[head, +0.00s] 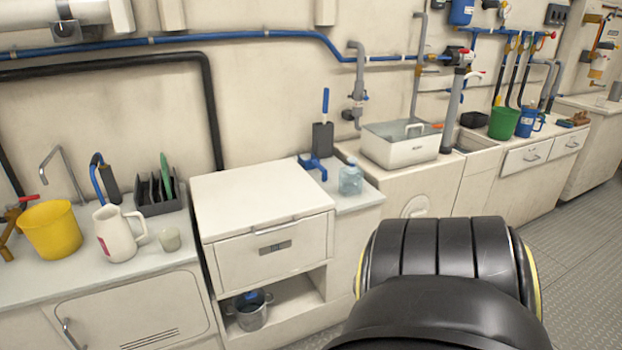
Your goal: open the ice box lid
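The ice box (250,262) is a white cabinet unit standing between two counters in the head view. Its flat white lid (258,195) is shut and lies level on top. A slim metal handle (290,226) runs along the lid's front edge, right of centre. A small dark latch or panel (274,247) is on the front face below. Neither of my grippers is in view. A black rounded part of my own body fills the lower right, in front of the cabinets and apart from the lid in the picture.
Left counter: yellow bucket (50,230), white jug (120,234), cup (169,239), black rack (160,195). Right of the lid: clear bottle (350,179), blue tap (314,166). A metal pot (250,312) sits in the open shelf below. The lid's top is bare.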

